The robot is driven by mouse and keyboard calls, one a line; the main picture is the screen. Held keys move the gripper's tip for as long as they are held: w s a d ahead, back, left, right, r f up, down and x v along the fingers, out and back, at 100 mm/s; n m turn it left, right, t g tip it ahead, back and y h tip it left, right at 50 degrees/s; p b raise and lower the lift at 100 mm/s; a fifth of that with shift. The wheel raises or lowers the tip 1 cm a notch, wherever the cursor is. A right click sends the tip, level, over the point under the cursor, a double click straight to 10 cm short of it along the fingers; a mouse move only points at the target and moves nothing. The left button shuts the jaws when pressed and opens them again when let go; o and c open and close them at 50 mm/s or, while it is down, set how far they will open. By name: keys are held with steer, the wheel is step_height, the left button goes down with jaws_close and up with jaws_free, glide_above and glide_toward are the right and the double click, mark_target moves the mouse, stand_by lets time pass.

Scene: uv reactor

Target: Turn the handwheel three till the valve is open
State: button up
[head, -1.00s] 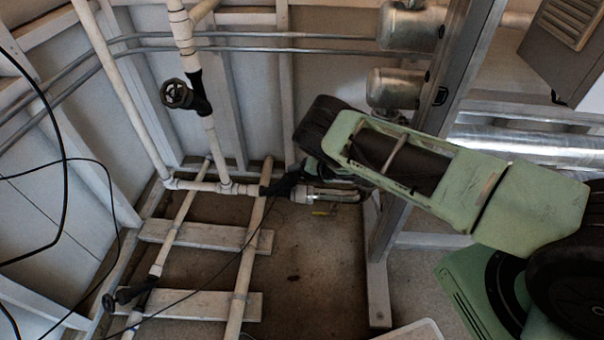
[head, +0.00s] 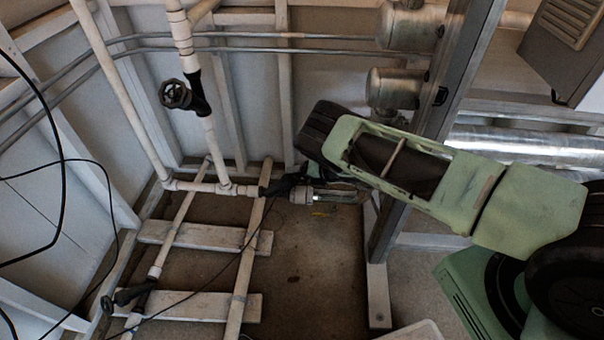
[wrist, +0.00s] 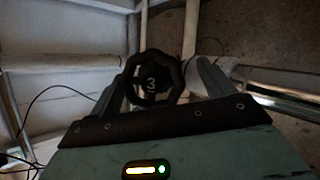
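The handwheel three (wrist: 152,80) is a dark, lobed wheel with a pale "3" on its hub, in the middle of the wrist view. My gripper (wrist: 160,75) has its fingers spread to the left and right of the wheel's rim. Whether they press on the rim cannot be told. In the head view my gripper (head: 325,192) is at the low pipe, right beside a black valve body (head: 280,186). The wheel cannot be made out clearly there, behind my wrist and fingers.
A second handwheel (head: 175,94) is on the upright white pipe at the upper left. Another black handwheel (head: 108,303) is low at the left. A metal post (head: 408,170) stands close beside my arm. Thin black cables (head: 110,215) hang at the left.

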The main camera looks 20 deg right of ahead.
steer(key=shift+a+r, duration=0.1)
stand_by(0.4)
steer(key=shift+r, duration=0.2)
steer(key=p+v, duration=0.2)
steer(key=v, duration=0.5)
steer(key=shift+s+f, duration=0.1)
stand_by(0.3)
